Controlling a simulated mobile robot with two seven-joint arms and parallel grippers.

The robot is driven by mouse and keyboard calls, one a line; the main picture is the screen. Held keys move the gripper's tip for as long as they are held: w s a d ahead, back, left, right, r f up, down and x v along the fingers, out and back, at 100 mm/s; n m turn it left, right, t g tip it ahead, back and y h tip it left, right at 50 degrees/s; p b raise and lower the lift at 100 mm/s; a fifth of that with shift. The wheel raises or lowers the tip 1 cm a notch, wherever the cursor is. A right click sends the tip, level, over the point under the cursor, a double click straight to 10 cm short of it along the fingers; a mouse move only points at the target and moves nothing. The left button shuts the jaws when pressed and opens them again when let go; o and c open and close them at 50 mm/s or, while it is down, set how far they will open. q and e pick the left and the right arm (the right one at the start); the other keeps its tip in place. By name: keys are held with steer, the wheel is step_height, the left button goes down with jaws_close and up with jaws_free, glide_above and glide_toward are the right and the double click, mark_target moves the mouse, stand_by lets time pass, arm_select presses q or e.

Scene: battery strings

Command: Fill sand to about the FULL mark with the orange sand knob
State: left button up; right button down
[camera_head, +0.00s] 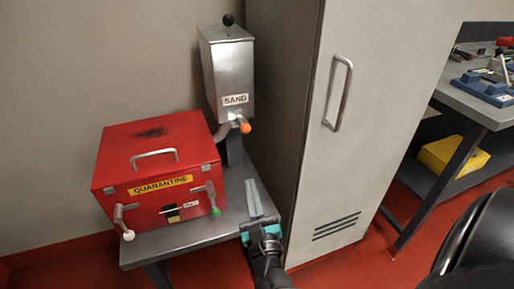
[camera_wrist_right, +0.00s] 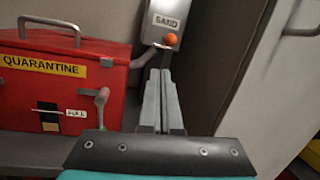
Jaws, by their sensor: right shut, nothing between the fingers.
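The orange sand knob (camera_head: 245,128) is on a short lever at the lower front of the grey metal SAND hopper (camera_head: 228,75). In the right wrist view the orange knob (camera_wrist_right: 170,39) shows just above my fingertips. A spout runs from the hopper toward the red QUARANTINE box (camera_head: 155,165). The box front has a small window (camera_head: 172,216) beside a white label (camera_head: 193,204), which reads FULL in the right wrist view (camera_wrist_right: 76,113). The sand level cannot be made out. My right gripper (camera_head: 253,188) is shut and empty, below the knob and apart from it. My left gripper is out of view.
The box and hopper stand on a grey table (camera_head: 180,242). Levers with a white knob (camera_head: 128,235) and a green knob (camera_head: 215,211) stick out from the box front. A tall grey cabinet (camera_head: 370,110) stands close on the right. A workbench (camera_head: 470,105) is beyond it.

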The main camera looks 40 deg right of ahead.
mark_target(246, 132)
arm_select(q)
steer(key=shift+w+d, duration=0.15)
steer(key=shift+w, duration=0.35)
arm_select(e)
steer(key=shift+d+r+m+h, duration=0.5)
steer(key=shift+d+m+h, duration=0.15)
steer(key=shift+m, duration=0.45)
steer(key=b+x, duration=0.1)
steer(key=x, duration=1.1)
steer(key=shift+w+d, duration=0.15)
steer(key=shift+w, duration=0.15)
steer(key=shift+w+d+r, duration=0.1)
steer(key=shift+w+d, duration=0.15)
steer(key=shift+w, duration=0.2)
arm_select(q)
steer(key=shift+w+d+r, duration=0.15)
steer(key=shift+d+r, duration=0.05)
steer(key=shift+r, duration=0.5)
arm_select(e)
steer(key=shift+w, duration=0.1)
